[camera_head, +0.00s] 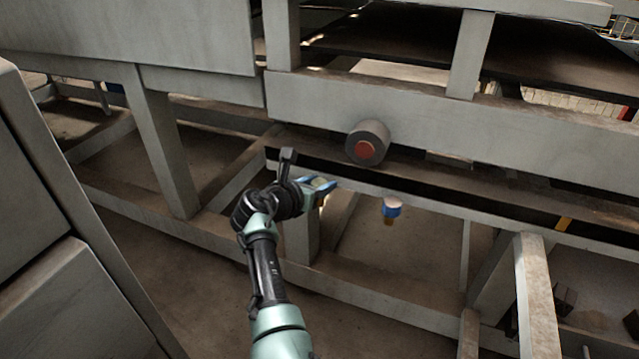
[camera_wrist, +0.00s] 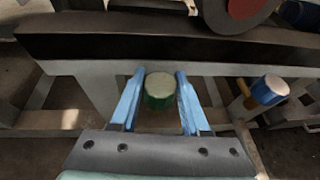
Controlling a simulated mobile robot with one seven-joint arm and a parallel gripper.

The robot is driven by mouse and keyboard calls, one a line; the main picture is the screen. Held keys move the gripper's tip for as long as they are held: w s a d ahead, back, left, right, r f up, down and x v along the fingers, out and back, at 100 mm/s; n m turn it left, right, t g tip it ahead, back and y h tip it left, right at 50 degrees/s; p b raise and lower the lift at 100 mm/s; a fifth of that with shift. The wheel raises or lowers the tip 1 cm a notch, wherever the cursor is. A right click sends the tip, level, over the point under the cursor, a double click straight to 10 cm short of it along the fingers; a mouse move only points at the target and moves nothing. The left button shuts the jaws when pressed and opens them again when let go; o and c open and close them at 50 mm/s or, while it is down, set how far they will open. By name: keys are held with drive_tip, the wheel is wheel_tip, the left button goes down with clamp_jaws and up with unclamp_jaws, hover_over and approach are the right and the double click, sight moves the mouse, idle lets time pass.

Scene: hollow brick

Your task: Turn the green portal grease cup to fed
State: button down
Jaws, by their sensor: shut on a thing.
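The green grease cup (camera_wrist: 160,97) has a pale round top and a green side. It sits in the middle of the wrist view, below the front rail. My gripper (camera_wrist: 160,80) has its two blue fingers on either side of the cup and is shut on it. In the head view my gripper (camera_head: 322,190) is at the rail, left of the roller end. There the cup is mostly hidden by the fingers. I cannot read any mark for its turned position.
A blue cup (camera_head: 391,207) with a pale top hangs from the same rail (camera_head: 440,209) to the right; it also shows in the wrist view (camera_wrist: 268,91). A grey roller with a red centre (camera_head: 367,149) juts out above. Frame posts and beams stand around. A yellow mark (camera_head: 564,224) is farther right.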

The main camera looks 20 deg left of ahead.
drive_tip(key=shift+f, duration=0.1)
drive_tip(key=shift+c, duration=1.9)
unclamp_jaws()
drive_tip(key=shift+s+r+p, duration=0.35)
drive_tip(key=shift+s+p, duration=0.1)
drive_tip(key=shift+p, duration=0.1)
drive_tip(key=p+v, duration=0.6)
drive_tip(key=v, duration=0.6)
drive_tip(key=shift+p, duration=0.3)
drive_tip(key=shift+f, duration=0.1)
